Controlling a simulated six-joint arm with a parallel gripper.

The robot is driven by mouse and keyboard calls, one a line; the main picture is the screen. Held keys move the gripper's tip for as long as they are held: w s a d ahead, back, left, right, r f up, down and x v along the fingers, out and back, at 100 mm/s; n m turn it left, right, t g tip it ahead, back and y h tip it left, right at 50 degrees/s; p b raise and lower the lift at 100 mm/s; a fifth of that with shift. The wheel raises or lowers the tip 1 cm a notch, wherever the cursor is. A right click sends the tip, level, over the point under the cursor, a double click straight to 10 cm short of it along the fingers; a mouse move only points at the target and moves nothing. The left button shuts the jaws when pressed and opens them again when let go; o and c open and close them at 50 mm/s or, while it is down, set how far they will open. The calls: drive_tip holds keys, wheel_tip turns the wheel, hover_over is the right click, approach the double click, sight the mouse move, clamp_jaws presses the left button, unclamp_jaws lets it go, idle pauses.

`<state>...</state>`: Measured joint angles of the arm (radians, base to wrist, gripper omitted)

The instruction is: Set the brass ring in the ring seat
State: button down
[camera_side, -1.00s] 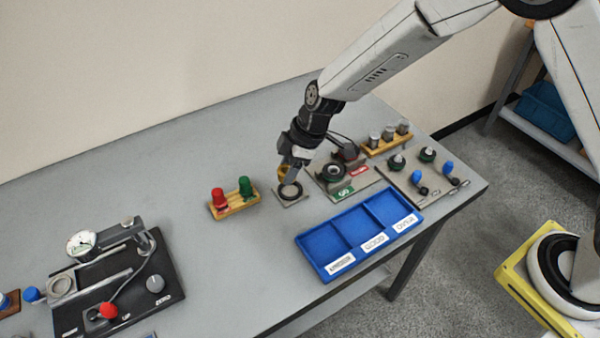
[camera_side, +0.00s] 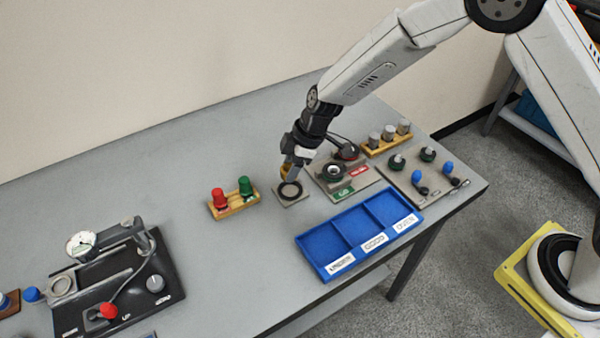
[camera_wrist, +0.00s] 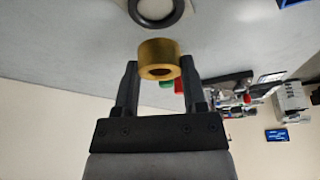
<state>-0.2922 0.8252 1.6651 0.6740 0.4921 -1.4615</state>
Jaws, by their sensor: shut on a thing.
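In the side view my gripper (camera_side: 290,168) is shut on the brass ring (camera_side: 285,172), which is partly hidden by the fingers. The ring seat (camera_side: 290,190), a dark round ring on a small pale plate, is just below and in front of the gripper. The dark ring of the seat also shows at the top of the wrist view (camera_wrist: 155,10), cut off by the frame, apart from the brass ring.
A wooden block with red and green knobs (camera_side: 234,200) stands left of the seat. A gauge plate (camera_side: 340,182) is close on the right. A blue three-part tray (camera_side: 318,272) lies in front. A dial gauge stand (camera_side: 120,280) is at far left. Bare table lies behind.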

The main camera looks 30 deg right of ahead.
sight(292, 191)
drive_tip(key=shift+f, duration=1.95)
drive_tip(key=shift+f, duration=0.8)
idle(1.1)
drive_tip(key=shift+c, duration=1.4)
unclamp_jaws()
drive_tip(key=shift+o, duration=0.4)
drive_tip(key=shift+r, duration=0.1)
wheel_tip(292, 191, up, 7)
